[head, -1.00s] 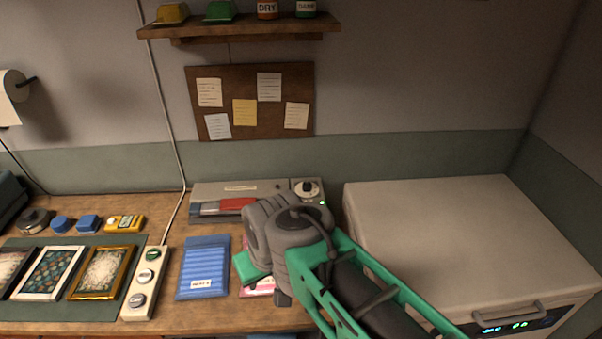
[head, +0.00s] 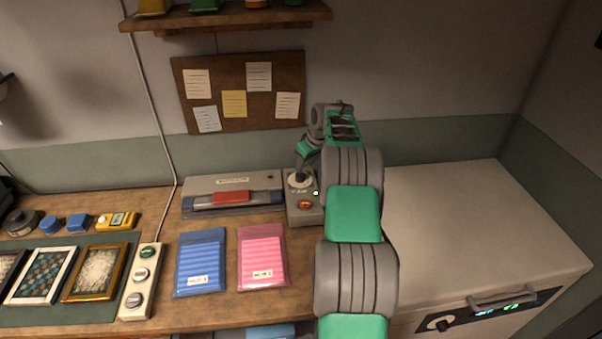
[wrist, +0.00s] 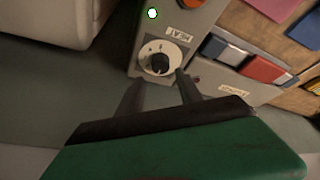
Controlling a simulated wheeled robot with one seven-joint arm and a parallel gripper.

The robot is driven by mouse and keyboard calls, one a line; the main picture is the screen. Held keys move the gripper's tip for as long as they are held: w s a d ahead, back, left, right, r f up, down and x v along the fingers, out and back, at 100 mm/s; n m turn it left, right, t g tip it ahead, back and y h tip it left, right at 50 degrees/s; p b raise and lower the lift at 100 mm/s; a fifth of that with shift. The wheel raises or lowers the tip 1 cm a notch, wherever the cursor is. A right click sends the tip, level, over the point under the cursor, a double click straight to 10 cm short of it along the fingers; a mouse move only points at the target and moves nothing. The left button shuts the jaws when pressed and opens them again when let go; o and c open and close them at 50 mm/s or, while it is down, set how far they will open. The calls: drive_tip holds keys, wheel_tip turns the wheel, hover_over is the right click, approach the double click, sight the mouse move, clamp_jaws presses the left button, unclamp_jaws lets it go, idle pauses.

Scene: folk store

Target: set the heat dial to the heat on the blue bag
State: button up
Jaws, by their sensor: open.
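The heat dial (wrist: 160,60) is a black knob on a white round face, on the grey sealer's control box, with a label reading HEAT beside it. In the head view the dial's white face (head: 300,180) is partly covered by my gripper. My gripper (wrist: 158,88) is open, its two dark fingers pointing at the dial, close to it; I cannot tell whether they touch the knob. The blue bag (head: 201,262) lies flat on the bench, left of the pink bag (head: 262,257). Its white label (head: 198,281) is too small to read surely.
The sealer (head: 232,194) has a red bar (head: 230,197) along its front. A red button (head: 305,204) and a lit green light sit on its control box. A white chest (head: 470,230) stands to the right. A button strip (head: 141,281) and picture frames lie left.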

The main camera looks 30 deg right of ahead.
sight(300, 174)
drive_tip(key=p+x, duration=0.2)
drive_tip(key=x, duration=0.5)
drive_tip(key=shift+w+a+f, duration=0.1)
drive_tip(key=shift+a+f, duration=0.05)
drive_tip(key=shift+f, duration=0.05)
drive_tip(key=shift+c, duration=0.4)
clamp_jaws()
